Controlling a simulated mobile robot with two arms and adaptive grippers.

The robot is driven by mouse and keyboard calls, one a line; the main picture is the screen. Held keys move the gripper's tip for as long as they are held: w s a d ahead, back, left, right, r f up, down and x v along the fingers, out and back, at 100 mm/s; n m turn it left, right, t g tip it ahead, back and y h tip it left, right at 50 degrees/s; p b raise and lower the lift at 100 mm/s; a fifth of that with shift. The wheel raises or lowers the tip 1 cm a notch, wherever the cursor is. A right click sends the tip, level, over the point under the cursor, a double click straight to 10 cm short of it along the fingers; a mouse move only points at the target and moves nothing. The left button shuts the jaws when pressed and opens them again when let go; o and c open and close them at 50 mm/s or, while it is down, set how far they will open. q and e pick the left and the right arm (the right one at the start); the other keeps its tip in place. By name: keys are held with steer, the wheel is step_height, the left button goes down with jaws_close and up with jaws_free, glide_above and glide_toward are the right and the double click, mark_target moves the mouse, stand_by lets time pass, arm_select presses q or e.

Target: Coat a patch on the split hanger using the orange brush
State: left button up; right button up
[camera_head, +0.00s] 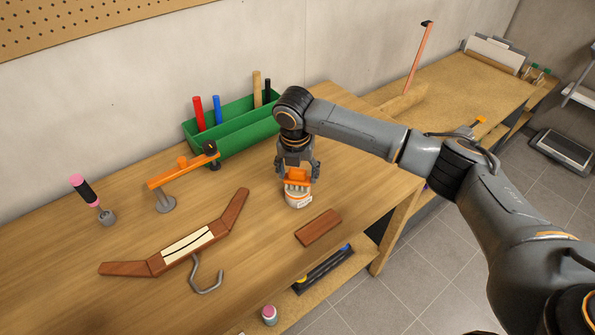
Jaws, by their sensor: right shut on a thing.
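The split hanger (142,268) lies on the workbench at the left front. It has brown wooden arms, a grey hook, and a cream patch (188,244) with a dark line along its middle. My right gripper (297,175) points down, shut on the orange brush (296,178), of which only a broad orange part shows. The brush is right over a small white pot (298,199) standing on the bench. Its bristles are hidden, so I cannot tell whether they are inside the pot. My left gripper is not in view.
A green bin (229,144) with several upright handles stands at the back. An orange-armed stand (165,204) and a pink-and-black tool (90,197) are behind the hanger. A brown block (318,228) lies near the bench edge. The bench between pot and hanger is mostly clear.

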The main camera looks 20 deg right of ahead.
mark_target(298, 170)
steer(key=shift+s+f+p, duration=0.1)
steer(key=shift+f+p, duration=0.05)
steer(key=shift+p, duration=0.2)
stand_by(1.4)
step_height(298, 170, up, 7)
steer(key=p, duration=0.8)
stand_by(0.5)
